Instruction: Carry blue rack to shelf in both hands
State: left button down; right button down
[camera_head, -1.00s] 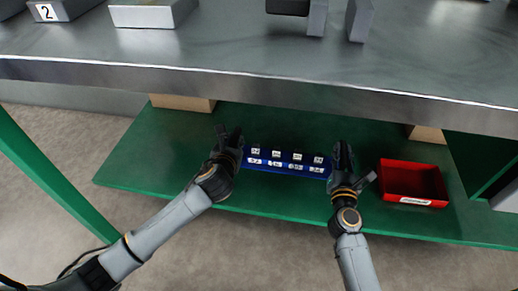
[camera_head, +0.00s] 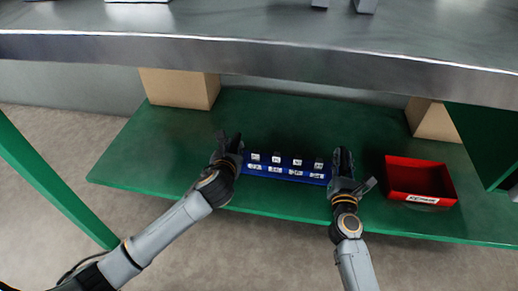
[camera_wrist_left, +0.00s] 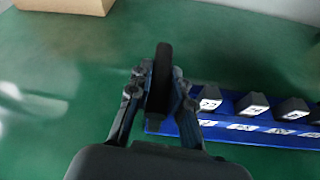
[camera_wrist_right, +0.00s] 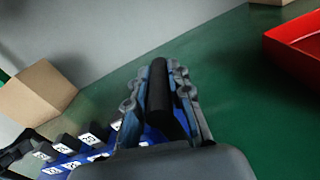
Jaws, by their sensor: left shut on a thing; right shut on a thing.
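The blue rack (camera_head: 287,175) is long and low, with several dark labelled blocks in a row and white labels along its front. It is over the green shelf (camera_head: 150,160) under the steel bench; I cannot tell whether it touches the shelf. My left gripper (camera_head: 231,146) is shut on the rack's left end; the rack also shows in the left wrist view (camera_wrist_left: 245,131). My right gripper (camera_head: 343,160) is shut on the rack's right end, and the rack shows in the right wrist view (camera_wrist_right: 62,167). The fingers hide both rack ends.
A red bin (camera_head: 420,180) stands on the shelf right of my right gripper. Cardboard boxes stand at the back left (camera_head: 180,88) and back right (camera_head: 432,119). The steel bench edge (camera_head: 260,58) runs above. The shelf's left part is clear.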

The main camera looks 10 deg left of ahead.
pick_arm(q)
jog(key=c, duration=1.6)
grip_release()
jog(key=shift+a+f, duration=0.1)
jog(key=shift+f, duration=0.1)
pick_arm(e)
jog(key=c, duration=1.6)
grip_release()
jog(key=shift+d+f, duration=0.1)
jog(key=shift+f, duration=0.05)
pick_arm(q)
jog(key=o, duration=0.4)
jog(key=shift+r, duration=0.15)
pick_arm(e)
jog(key=o, duration=0.4)
pick_arm(q)
jog(key=shift+s, duration=0.1)
pick_arm(e)
jog(key=shift+s, duration=0.2)
pick_arm(q)
jog(key=v, duration=1.1)
jog(key=shift+s, duration=0.4)
pick_arm(e)
jog(key=s, duration=1.1)
jog(key=shift+s+a, duration=0.35)
jog(key=shift+s, duration=0.05)
pick_arm(q)
jog(key=shift+r, duration=0.15)
